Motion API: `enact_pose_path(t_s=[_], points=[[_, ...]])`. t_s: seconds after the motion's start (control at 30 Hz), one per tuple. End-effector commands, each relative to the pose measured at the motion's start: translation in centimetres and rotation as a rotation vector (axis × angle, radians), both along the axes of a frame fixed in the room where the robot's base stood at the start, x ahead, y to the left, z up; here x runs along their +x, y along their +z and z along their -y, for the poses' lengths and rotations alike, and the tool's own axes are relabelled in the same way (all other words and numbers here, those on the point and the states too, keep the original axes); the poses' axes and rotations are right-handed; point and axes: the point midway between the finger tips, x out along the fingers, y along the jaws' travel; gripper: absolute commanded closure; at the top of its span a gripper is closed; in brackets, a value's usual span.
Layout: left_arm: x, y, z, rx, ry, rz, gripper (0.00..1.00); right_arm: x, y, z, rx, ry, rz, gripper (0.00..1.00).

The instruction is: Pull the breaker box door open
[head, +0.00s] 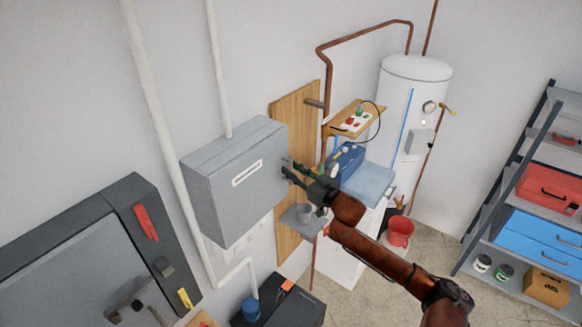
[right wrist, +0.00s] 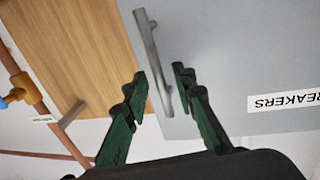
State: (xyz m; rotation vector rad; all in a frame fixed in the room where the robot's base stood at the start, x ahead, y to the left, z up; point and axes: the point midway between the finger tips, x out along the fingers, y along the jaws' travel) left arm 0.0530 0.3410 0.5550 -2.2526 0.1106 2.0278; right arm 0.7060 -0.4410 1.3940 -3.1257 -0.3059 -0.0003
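The grey breaker box (head: 222,205) is fixed to the wall left of centre in the head view, and its door looks shut. A white label reading "BREAKERS" (right wrist: 285,102) is on its face in the right wrist view. The door's metal bar handle (right wrist: 152,55) stands along the door edge beside the wooden board. My right gripper (head: 287,170) is at the right edge of the box. In the right wrist view its green fingers (right wrist: 160,76) are apart, one on each side of the handle, with visible gaps. My left gripper is not in view.
A wooden board (head: 290,105) is right of the box, with a small shelf (head: 355,119) beyond it. A white water heater (head: 412,80) stands behind. A dark tool panel (head: 150,220) is on the left. A red bucket (head: 399,232) and shelving (head: 487,215) are at right.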

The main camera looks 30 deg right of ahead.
Motion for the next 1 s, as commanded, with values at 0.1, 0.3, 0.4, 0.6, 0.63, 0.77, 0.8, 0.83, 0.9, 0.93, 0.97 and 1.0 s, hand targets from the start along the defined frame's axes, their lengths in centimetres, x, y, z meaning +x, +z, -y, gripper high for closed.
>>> enact_pose_path(t_s=[0.1, 0.3, 0.4, 0.6, 0.63, 0.77, 0.8, 0.83, 0.9, 0.93, 0.97, 1.0], points=[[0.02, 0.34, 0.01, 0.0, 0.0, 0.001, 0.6, 0.86, 0.05, -0.22, 0.0, 0.0, 0.0, 0.75], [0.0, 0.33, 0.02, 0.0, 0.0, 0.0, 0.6, 1.09, -0.09, -0.27, -0.001, 0.0, -0.001, 0.75], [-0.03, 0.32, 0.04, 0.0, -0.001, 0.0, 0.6, 1.07, -0.1, -0.26, -0.001, 0.0, -0.001, 0.75], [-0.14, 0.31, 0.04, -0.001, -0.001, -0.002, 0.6, 1.06, -0.08, -0.25, -0.001, 0.0, -0.001, 0.89], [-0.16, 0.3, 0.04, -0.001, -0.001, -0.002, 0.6, 1.05, -0.08, -0.25, -0.001, 0.0, -0.001, 0.91], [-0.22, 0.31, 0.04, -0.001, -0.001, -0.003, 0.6, 1.05, -0.08, -0.24, -0.001, 0.0, -0.001, 1.0], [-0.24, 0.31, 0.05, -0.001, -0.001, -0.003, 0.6, 1.05, -0.08, -0.24, -0.001, 0.0, -0.001, 1.0], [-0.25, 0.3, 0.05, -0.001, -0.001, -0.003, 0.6, 1.06, -0.08, -0.23, -0.001, 0.0, -0.001, 1.0], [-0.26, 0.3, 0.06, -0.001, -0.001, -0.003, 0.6, 1.06, -0.07, -0.23, -0.001, 0.0, -0.001, 1.0], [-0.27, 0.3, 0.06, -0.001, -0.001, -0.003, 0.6, 1.06, -0.07, -0.23, -0.001, 0.0, -0.001, 1.0], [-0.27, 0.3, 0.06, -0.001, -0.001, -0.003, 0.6, 1.06, -0.07, -0.23, -0.001, 0.0, -0.001, 1.0], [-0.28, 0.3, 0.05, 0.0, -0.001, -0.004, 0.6, 1.06, -0.07, -0.23, -0.001, 0.0, -0.001, 1.0]])
